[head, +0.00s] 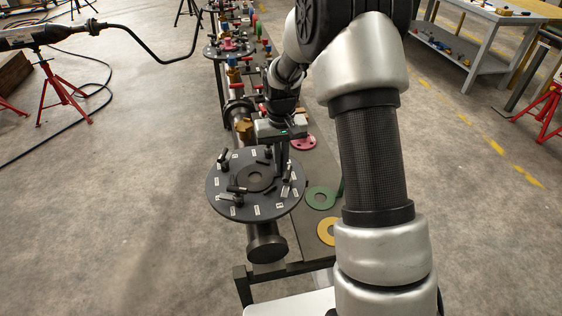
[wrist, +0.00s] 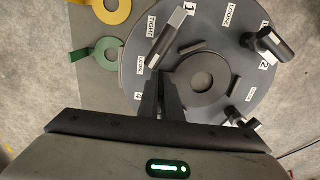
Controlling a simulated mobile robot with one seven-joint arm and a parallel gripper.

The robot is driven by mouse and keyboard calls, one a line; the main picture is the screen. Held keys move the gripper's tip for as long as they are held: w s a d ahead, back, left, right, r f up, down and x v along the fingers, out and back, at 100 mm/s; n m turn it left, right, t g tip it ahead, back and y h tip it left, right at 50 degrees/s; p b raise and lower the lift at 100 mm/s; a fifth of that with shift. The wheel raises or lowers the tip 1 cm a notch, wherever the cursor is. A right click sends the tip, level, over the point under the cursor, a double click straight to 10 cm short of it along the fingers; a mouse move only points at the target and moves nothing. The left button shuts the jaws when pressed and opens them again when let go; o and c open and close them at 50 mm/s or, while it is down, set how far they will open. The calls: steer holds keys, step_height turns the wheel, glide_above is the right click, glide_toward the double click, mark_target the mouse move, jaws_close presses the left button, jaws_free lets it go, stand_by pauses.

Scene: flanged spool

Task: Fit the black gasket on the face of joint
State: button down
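The joint is a round dark grey flange (head: 222,197) with white labels and several black handles. It also fills much of the wrist view (wrist: 135,75). A dark ring at its centre (head: 243,179) looks like the black gasket or a raised part of the face; I cannot tell which. The ring also shows in the wrist view (wrist: 226,75). My gripper (wrist: 161,88) is at the ring's left edge in that view, its two dark fingers close together. What lies between the tips is unclear. In the head view my gripper (head: 280,163) points down over the flange's right side.
A green gasket (head: 313,198), a yellow gasket (head: 323,231) and a red one (head: 302,143) lie on the dark bench right of the flange. The upright handles (wrist: 268,42) stand close around the ring. A further flange (head: 227,47) is at the back.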

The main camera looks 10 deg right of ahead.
steer(key=c, duration=1.9)
jaws_free()
steer(key=shift+o, duration=0.2)
step_height(320, 180, up, 17)
steer(key=p, duration=0.1)
steer(key=shift+r, duration=0.2)
